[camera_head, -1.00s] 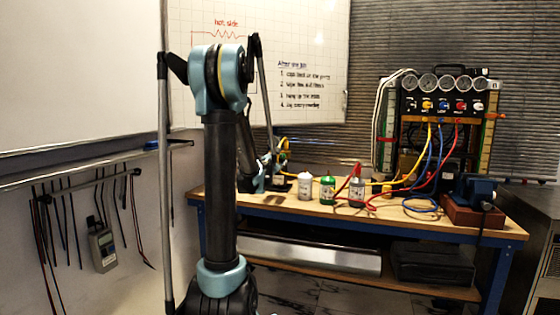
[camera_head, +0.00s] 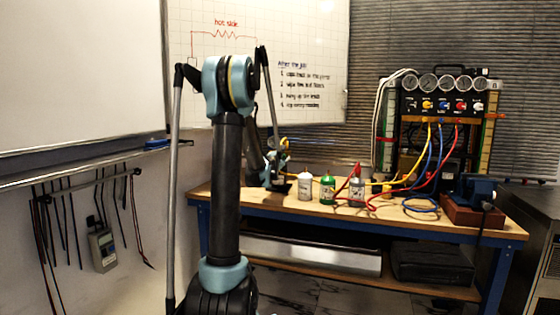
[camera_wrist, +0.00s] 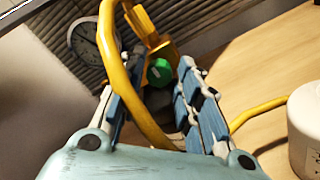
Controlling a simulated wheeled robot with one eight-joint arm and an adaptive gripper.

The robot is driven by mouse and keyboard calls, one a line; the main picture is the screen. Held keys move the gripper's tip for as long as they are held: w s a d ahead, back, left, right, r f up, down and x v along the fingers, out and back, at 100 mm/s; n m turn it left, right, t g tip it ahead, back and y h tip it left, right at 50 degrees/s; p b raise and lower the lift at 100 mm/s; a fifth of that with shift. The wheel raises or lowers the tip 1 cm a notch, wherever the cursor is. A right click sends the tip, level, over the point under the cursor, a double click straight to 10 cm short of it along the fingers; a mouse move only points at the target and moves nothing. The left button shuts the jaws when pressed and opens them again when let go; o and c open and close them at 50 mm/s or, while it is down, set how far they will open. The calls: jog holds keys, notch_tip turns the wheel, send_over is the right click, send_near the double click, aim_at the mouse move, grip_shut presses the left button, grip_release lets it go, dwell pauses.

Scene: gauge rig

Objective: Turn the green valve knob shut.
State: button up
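The green valve knob (camera_wrist: 158,72) shows in the wrist view, just beyond and between my fingertips, beside a yellow fitting (camera_wrist: 158,48). My gripper (camera_wrist: 150,82) is open, with one finger on each side of the knob's line of sight; I cannot tell whether either touches it. A yellow hose (camera_wrist: 122,85) arches across the left finger and hides part of the space between the fingers. In the head view my gripper (camera_head: 274,172) is at the left end of the bench, and the knob cannot be made out there.
A round gauge (camera_wrist: 92,42) stands left of the knob. A white bottle (camera_head: 305,187), also in the wrist view (camera_wrist: 306,130), a green bottle (camera_head: 327,190) and a grey bottle (camera_head: 357,190) stand right of my gripper on the wooden bench (camera_head: 420,224). A gauge panel (camera_head: 440,105) stands farther right.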

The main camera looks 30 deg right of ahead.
jog(key=shift+a, duration=0.1)
grip_shut()
jog(key=shift+m, duration=0.3)
jog(key=m, duration=0.3)
jog(key=shift+s, duration=0.1)
jog(key=m, duration=0.9)
jog(key=shift+f+m, duration=0.1)
jog(key=shift+m, duration=0.2)
jog(key=m, duration=0.4)
jog(key=shift+m, duration=0.3)
jog(key=o, duration=0.6)
grip_release()
